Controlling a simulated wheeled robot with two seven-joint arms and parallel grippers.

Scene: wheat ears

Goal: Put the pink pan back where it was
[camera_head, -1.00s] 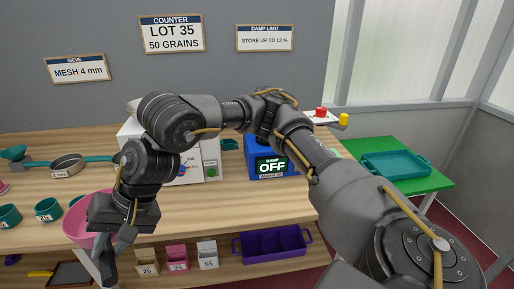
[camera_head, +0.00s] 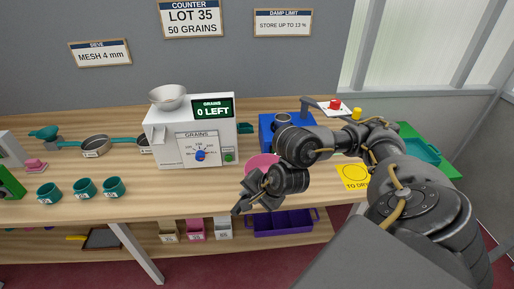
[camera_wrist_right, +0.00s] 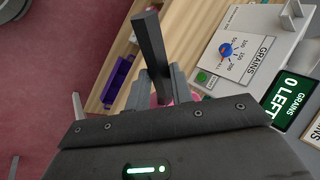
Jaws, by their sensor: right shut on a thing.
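The pink pan (camera_head: 262,163) shows in the head view only as a round pink part behind my right wrist, in front of the blue unit. My right gripper (camera_head: 242,203) is shut on it, over the front edge of the table. In the right wrist view a dark bar, which looks like the pan's handle (camera_wrist_right: 151,48), stands between the grey fingers (camera_wrist_right: 157,88). A little pink (camera_wrist_right: 160,100) shows at their base. Most of the pan is hidden, so I cannot tell its tilt. My left gripper is not in view.
The white grain counter (camera_head: 190,142) stands left of my gripper and reads "0 LEFT". A blue unit (camera_head: 268,128) is behind my wrist. A yellow "TO DRY" mark (camera_head: 353,176) lies to the right. Teal cups (camera_head: 85,188) stand front left. A purple bin (camera_head: 283,222) sits below.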

